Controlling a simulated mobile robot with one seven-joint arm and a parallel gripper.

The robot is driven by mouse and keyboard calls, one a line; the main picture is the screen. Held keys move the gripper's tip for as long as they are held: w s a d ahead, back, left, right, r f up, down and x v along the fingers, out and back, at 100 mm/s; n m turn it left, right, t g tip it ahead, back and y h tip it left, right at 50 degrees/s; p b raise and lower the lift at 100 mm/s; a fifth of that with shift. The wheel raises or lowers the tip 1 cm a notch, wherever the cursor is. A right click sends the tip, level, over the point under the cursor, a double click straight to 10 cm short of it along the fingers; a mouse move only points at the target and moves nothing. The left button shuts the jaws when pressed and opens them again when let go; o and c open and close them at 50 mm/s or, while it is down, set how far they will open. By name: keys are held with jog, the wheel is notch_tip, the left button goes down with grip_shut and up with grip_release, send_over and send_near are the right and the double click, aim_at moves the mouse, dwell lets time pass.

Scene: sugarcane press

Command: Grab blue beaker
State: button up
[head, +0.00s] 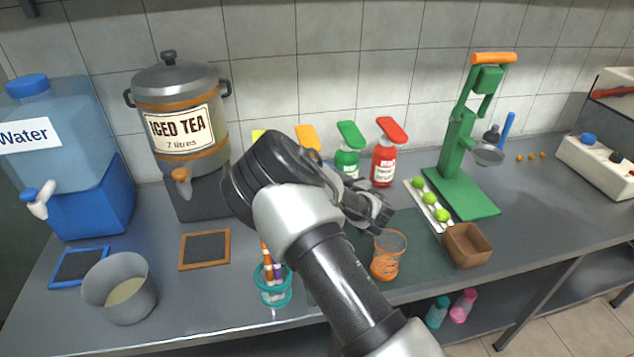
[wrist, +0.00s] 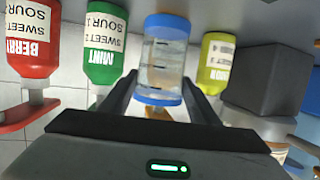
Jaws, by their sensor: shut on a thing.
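The blue beaker (wrist: 163,58) is clear with blue rims and measuring marks. It sits between the two fingers of my gripper (wrist: 160,92) in the wrist view, and the fingers are shut on its sides. In the head view my gripper (head: 368,206) is over the counter in front of the sauce bottles, and my arm hides the blue beaker there. I cannot tell whether the beaker touches the counter.
An orange beaker (head: 389,256) stands just right of my gripper. Green (head: 347,160) and red (head: 383,165) bottles stand behind. A lime tray (head: 425,200), brown bowl (head: 467,245) and green press (head: 460,160) are right. A turquoise pen cup (head: 272,293) is front left.

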jog(key=w+d, duration=0.4)
jog(key=d, duration=0.9)
jog(key=shift+d+b, duration=0.35)
